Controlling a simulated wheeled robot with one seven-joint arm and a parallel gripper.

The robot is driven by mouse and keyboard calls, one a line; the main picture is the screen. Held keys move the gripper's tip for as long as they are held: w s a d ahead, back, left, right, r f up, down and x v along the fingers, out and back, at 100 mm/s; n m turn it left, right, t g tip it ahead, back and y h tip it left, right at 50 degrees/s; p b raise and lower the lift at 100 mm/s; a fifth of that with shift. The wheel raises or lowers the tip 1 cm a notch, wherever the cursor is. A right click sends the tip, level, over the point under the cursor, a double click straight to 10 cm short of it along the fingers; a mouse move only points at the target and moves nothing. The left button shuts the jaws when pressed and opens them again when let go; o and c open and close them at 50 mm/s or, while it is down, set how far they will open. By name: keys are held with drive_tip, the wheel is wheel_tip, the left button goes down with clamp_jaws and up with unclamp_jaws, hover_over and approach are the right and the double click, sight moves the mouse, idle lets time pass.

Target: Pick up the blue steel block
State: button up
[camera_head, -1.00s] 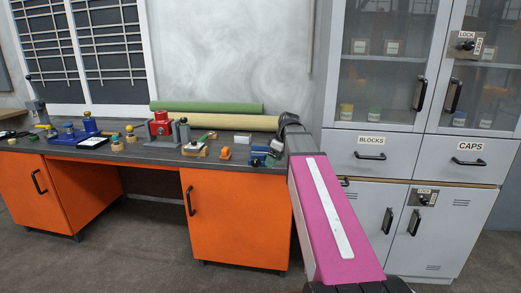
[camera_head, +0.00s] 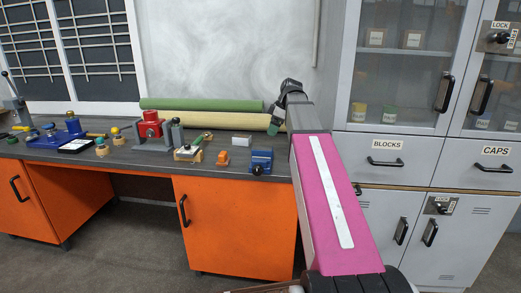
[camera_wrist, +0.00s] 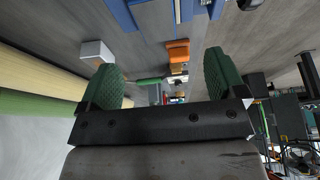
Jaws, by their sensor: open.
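A blue vise-like block (camera_head: 261,160) with a dark round knob on its front stands on the workbench near its right end. I cannot tell whether a separate blue steel block sits in it. Part of the blue body also shows at the top edge of the wrist view (camera_wrist: 121,13), with a grey piece beside it. My gripper (camera_wrist: 163,78) is open, its two green pads wide apart with nothing between them. In the head view my gripper (camera_head: 275,116) is above and behind the blue thing, apart from it.
An orange object (camera_head: 223,158) and a white block (camera_head: 241,141) stand left of the blue thing. A red device (camera_head: 150,130) is farther left. Green (camera_head: 203,104) and cream rolls (camera_head: 215,119) lie along the wall. A grey cabinet (camera_head: 390,146) stands close on the right.

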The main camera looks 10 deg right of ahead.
sight(263, 148)
drive_tip(key=shift+w+a+f, duration=0.15)
drive_tip(key=shift+w+f, duration=0.15)
drive_tip(key=shift+f, duration=0.05)
drive_tip(key=shift+x, duration=5)
drive_tip(key=shift+w, duration=0.1)
drive_tip(key=c, duration=1.4)
